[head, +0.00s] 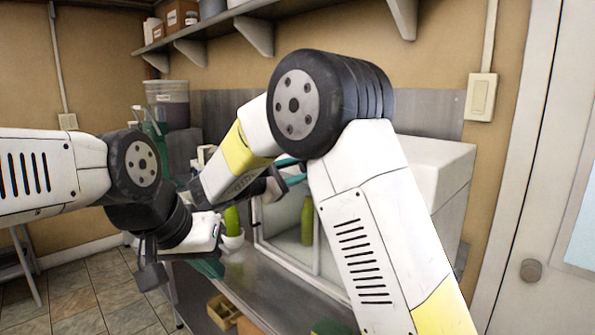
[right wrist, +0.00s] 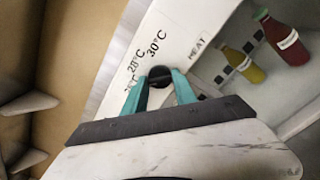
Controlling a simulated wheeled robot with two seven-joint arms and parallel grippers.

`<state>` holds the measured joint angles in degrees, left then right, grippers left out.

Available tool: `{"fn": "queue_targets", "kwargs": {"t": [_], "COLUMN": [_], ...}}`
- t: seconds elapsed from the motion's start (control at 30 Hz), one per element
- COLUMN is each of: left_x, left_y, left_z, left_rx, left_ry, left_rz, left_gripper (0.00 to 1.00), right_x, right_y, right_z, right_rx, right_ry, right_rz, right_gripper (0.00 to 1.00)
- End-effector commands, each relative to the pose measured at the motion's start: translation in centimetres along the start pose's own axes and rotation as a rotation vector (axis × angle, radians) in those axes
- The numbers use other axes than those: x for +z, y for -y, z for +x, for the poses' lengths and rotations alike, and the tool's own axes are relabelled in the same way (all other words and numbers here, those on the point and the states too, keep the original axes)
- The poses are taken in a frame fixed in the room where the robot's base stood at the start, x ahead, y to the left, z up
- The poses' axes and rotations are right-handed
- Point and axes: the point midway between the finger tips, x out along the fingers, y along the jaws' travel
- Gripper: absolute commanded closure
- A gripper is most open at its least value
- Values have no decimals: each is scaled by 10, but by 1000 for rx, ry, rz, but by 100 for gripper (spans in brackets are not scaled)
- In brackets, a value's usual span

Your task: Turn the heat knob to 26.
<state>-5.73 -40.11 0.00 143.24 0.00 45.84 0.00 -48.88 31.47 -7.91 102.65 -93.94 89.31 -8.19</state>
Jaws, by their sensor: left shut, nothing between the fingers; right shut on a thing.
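The heat knob (right wrist: 160,75) is a small black round knob on a white panel in the right wrist view. The panel is marked HEAT, 28°C and 30°C, and a further mark is partly hidden. My right gripper (right wrist: 160,88) has its teal fingers on either side of the knob, shut on it. Any pointer on the knob is too small to read. In the head view my right gripper (head: 290,172) is mostly hidden behind my arm at the white cabinet (head: 432,160). My left gripper (head: 208,267) is shut and empty, low beside the bench.
A green bottle (head: 307,220) stands inside the cabinet. A yellow bottle (right wrist: 243,66) and a red bottle (right wrist: 281,38) show in the right wrist view. A lidded bucket (head: 168,103) stands at the back. A wall shelf (head: 215,25) hangs above. A wooden box (head: 222,312) is low in front.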

Motion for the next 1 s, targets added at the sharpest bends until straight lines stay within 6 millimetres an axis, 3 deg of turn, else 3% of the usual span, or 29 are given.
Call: {"fn": "queue_targets", "kwargs": {"t": [0.17,0.2,0.3,0.67,1.0], "left_x": [0,0,0,0,0], "left_y": [0,0,0,0,0], "left_z": [0,0,0,0,0], "left_rx": [0,0,0,0,0], "left_ry": [0,0,0,0,0], "left_rz": [0,0,0,0,0], "left_gripper": [100,100,100,100,100], "right_x": [-1,-1,-1,-1,-1], "right_y": [0,0,0,0,0], "right_z": [0,0,0,-4,-57], "right_rx": [0,0,0,1,2], "right_ry": [-2,-2,-2,-2,-3], "right_rz": [-3,-3,-2,0,-1], "right_gripper": [100,63,45,45,45]}}
